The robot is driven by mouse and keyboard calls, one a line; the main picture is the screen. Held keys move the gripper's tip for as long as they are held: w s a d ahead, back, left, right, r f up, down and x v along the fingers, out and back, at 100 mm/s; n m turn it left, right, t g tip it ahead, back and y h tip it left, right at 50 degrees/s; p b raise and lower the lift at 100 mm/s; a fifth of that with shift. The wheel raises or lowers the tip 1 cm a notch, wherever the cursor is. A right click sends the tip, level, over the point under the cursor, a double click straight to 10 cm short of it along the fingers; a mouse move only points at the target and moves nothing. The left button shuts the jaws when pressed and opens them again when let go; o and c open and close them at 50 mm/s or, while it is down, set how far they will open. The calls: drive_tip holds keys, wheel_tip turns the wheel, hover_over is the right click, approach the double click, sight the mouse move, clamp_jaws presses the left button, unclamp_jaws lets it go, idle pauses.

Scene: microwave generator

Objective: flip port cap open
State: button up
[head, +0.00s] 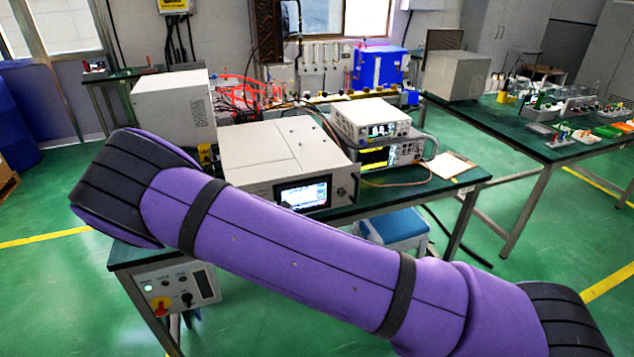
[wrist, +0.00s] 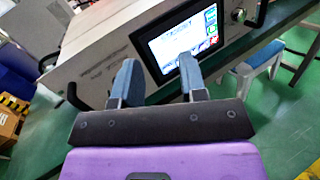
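The microwave generator (head: 285,160) is a white box with a lit screen, standing on a green bench. Its front panel (wrist: 115,60) is tilted across the wrist view. A small round dark fitting (wrist: 238,15) sits right of the screen, beside a handle; it also shows in the head view (head: 341,192). I cannot tell whether this is the port cap or whether a cap is shut. My gripper (wrist: 157,70) is open and empty, its two blue-grey fingers apart in front of the panel, left of and below the fitting. My arm hides the gripper in the head view.
Stacked instruments (head: 375,135) stand right of the generator, with a cable beside them and a clipboard (head: 450,166) on the bench. A blue-topped stool (head: 400,226) stands below. A control box (head: 178,288) hangs at the bench's front left. Green floor (head: 60,280) is clear at left.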

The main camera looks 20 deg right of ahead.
drive_tip(key=s+d+r+m+g+h, duration=0.3)
drive_tip(key=d+r+m+g, duration=0.3)
drive_tip(key=d+r+m, duration=0.3)
drive_tip(key=shift+r+m+g+h, duration=0.3)
drive_tip(key=shift+r+g+h, duration=0.15)
drive_tip(key=shift+h, duration=0.45)
drive_tip(key=shift+d, duration=0.1)
